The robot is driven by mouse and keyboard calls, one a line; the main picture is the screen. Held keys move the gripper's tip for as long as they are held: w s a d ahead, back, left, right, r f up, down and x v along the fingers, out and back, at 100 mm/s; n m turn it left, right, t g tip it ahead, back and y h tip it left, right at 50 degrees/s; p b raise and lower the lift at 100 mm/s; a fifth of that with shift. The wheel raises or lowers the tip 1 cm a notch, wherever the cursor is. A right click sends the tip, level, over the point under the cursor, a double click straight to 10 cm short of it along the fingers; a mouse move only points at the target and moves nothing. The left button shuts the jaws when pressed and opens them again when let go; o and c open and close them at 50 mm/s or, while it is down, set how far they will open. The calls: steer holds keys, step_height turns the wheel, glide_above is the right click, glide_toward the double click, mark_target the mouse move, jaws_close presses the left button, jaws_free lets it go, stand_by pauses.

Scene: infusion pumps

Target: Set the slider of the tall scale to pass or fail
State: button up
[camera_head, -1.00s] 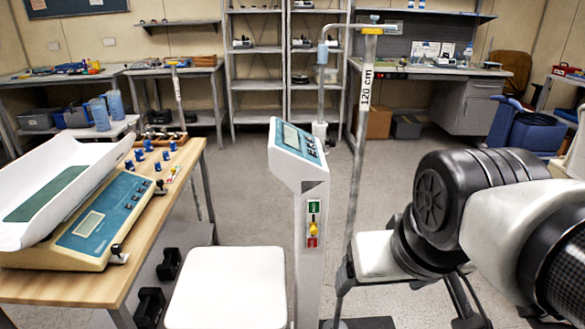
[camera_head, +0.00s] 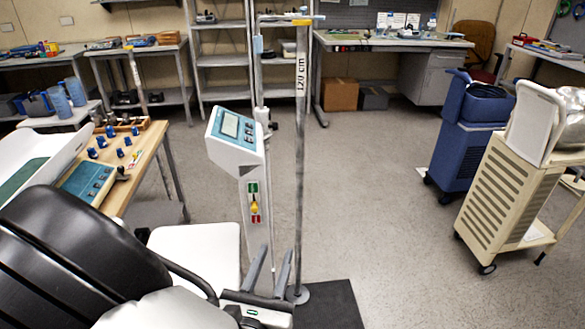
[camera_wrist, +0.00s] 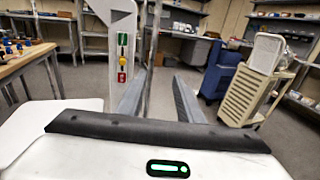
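The tall scale (camera_head: 240,160) stands upright at the middle, with a tilted blue display head on a white column. On the column is a slider strip with a green mark above and a red mark below. The yellow slider (camera_head: 254,207) sits between them; it also shows in the wrist view (camera_wrist: 122,61), left of my fingers. My gripper (camera_head: 275,250) is open and empty, lower than the slider and a little to its right in the head view. In the wrist view my two fingers (camera_wrist: 160,76) are spread apart with only floor and background between them.
A grey height pole (camera_head: 301,150) marked 120 cm stands just right of the column. A white seat (camera_head: 200,250) lies at its left. A wooden table (camera_head: 145,160) with small blue parts is at left. A beige cart (camera_head: 505,195) stands at right; floor between is clear.

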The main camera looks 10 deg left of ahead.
steer(key=s+a+f+n+y, duration=0.2)
steer(key=s+a+n+y, duration=0.1)
steer(key=a+n+y, duration=0.1)
steer(key=y+b, duration=0.1)
steer(key=b, duration=0.2)
glide_toward(254, 210)
steer(key=shift+n, duration=0.4)
steer(key=w, duration=0.5)
steer(key=w+a, duration=0.1)
steer(key=w, duration=0.1)
steer(key=shift+w+a+f, duration=0.1)
steer(key=shift+w+f, duration=0.1)
steer(key=shift+w, duration=0.15)
jaws_close()
